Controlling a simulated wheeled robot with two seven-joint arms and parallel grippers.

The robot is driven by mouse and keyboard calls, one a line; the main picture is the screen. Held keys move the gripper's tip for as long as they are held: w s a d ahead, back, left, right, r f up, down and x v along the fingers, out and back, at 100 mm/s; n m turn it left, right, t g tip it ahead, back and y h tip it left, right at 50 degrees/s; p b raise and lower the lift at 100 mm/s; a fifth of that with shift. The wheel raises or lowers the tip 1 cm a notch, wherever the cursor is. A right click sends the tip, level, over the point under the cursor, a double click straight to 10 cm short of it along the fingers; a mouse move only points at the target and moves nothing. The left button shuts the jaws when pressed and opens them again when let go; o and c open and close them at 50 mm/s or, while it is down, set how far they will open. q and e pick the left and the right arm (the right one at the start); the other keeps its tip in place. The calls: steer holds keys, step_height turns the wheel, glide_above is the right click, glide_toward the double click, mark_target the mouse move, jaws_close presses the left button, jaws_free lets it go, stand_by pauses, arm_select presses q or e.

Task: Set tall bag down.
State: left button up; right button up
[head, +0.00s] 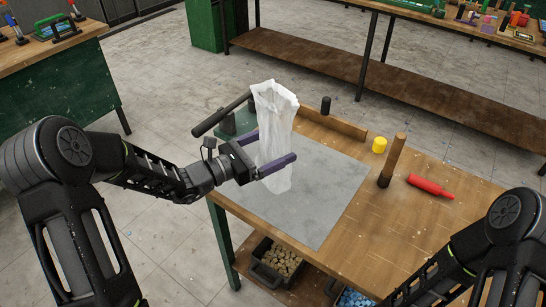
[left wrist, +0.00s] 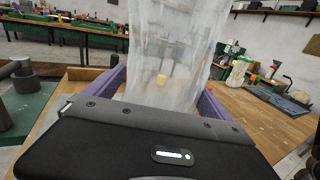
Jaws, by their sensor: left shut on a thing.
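The tall bag (head: 272,115) is translucent white and stands upright in the head view, over the far left part of the grey sheet (head: 315,205) on the wooden table. My left gripper (head: 276,152) is shut on the bag, with one purple finger on the near side and the other mostly behind it. The bag also fills the middle of the left wrist view (left wrist: 170,50), between the purple fingers. I cannot tell whether the bag's lower end touches the sheet. My right arm comes in at the lower right of the head view, but its gripper is outside the frame.
On the table (head: 440,225) are a yellow cylinder (head: 379,145), a wooden-handled tool (head: 393,160), a red bottle (head: 430,186) and a black cylinder (head: 325,105). A dark bar tool (head: 222,113) stands left of the bag. Bins (head: 279,262) sit below. The table's right front is clear.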

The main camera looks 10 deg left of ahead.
mark_target(264, 161)
arm_select(q)
step_height(264, 161, down, 4)
steer(key=shift+r+p, duration=0.25)
steer(key=shift+p, duration=0.05)
steer(key=shift+f, duration=0.25)
steer(key=shift+f, duration=0.15)
steer(key=o, duration=1.6)
steer(key=shift+r, duration=0.25)
